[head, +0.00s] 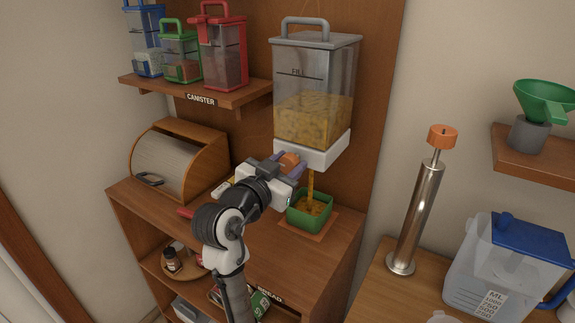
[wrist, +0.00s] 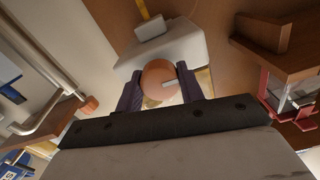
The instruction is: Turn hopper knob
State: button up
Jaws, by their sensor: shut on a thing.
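The hopper (head: 312,115) is a clear bin with a grey lid, a FILL line and yellow-brown pieces inside. Its white base (head: 327,150) carries the orange round knob (head: 289,159). My gripper (head: 286,167) is shut on the knob, one purple finger on each side. Pieces fall in a stream (head: 310,184) from the hopper into the green square bowl (head: 311,219) below, which holds some.
The bowl stands on an orange mat on the wooden cabinet (head: 346,227). A bread box (head: 178,160) stands at the left, under a shelf (head: 230,97) of blue, green and red canisters. A steel cylinder (head: 415,220) and a blue-lidded pitcher (head: 500,265) stand at the right.

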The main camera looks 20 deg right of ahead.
jog(key=shift+f, duration=0.1)
jog(key=m+b, duration=0.3)
jog(key=b, duration=0.1)
jog(key=shift+f+m, duration=0.15)
jog(key=shift+m, duration=0.25)
jog(key=m+b, duration=0.3)
jog(key=shift+m+b, duration=0.85)
jog(key=shift+m, duration=0.05)
jog(key=shift+r, duration=0.25)
jog(key=o, duration=1)
